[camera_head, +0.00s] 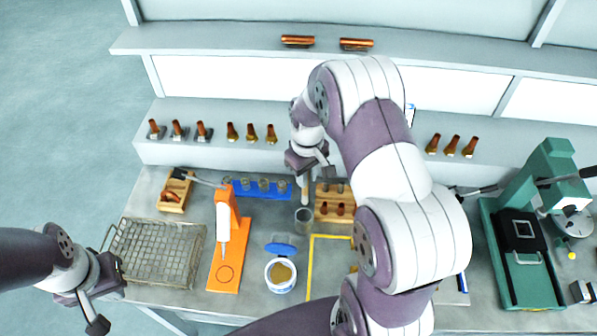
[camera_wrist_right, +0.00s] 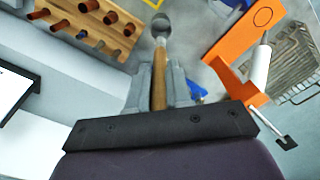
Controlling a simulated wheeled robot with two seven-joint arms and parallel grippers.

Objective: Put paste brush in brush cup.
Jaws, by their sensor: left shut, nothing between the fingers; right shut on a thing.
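My right gripper (camera_head: 305,172) is shut on the paste brush (camera_head: 305,190), whose wooden handle points down from the fingers. The handle also shows between the fingers in the right wrist view (camera_wrist_right: 158,85). My left gripper (camera_head: 98,324) is shut and empty at the front left, beside the wire basket.
An open paste tub (camera_head: 281,288) with its blue lid (camera_head: 281,247) is in front of the cup. A wooden rack (camera_head: 335,216) stands close right of the cup, a blue rack (camera_head: 255,196) behind left. An orange stand (camera_head: 225,275) and wire basket (camera_head: 150,265) are left, a green press (camera_head: 530,280) right.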

